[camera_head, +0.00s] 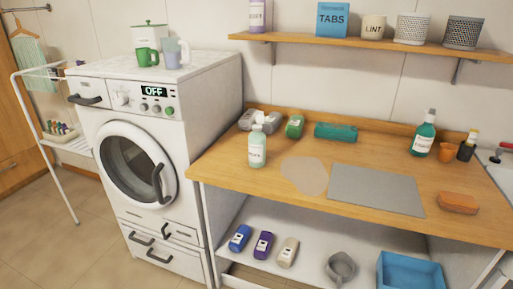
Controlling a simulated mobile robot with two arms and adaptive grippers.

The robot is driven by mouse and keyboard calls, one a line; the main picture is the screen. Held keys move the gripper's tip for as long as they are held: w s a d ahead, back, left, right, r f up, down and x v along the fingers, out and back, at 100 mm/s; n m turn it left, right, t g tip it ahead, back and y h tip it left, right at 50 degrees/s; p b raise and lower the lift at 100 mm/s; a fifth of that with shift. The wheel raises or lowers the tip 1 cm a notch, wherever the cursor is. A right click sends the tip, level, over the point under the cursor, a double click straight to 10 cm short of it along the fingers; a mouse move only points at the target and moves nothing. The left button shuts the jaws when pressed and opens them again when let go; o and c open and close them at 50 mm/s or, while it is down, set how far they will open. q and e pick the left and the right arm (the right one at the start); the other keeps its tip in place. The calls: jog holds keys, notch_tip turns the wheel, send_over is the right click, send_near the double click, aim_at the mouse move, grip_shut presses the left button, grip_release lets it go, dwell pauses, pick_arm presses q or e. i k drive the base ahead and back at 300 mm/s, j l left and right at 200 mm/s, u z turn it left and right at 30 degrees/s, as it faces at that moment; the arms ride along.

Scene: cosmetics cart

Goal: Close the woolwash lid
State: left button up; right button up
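A pale mint bottle (257,150) with a small white label stands upright near the left front part of the wooden counter. Its label is too small to read with certainty, so I cannot confirm that it is the woolwash. A pale piece shows at its top, but I cannot tell whether its lid is open or shut. Neither of my grippers is in view, and nothing touches the bottle.
Small containers stand behind the mint bottle. A washing machine (215,110) is at left.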

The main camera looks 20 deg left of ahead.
aim_at(261, 119)
jog(key=i, duration=0.9)
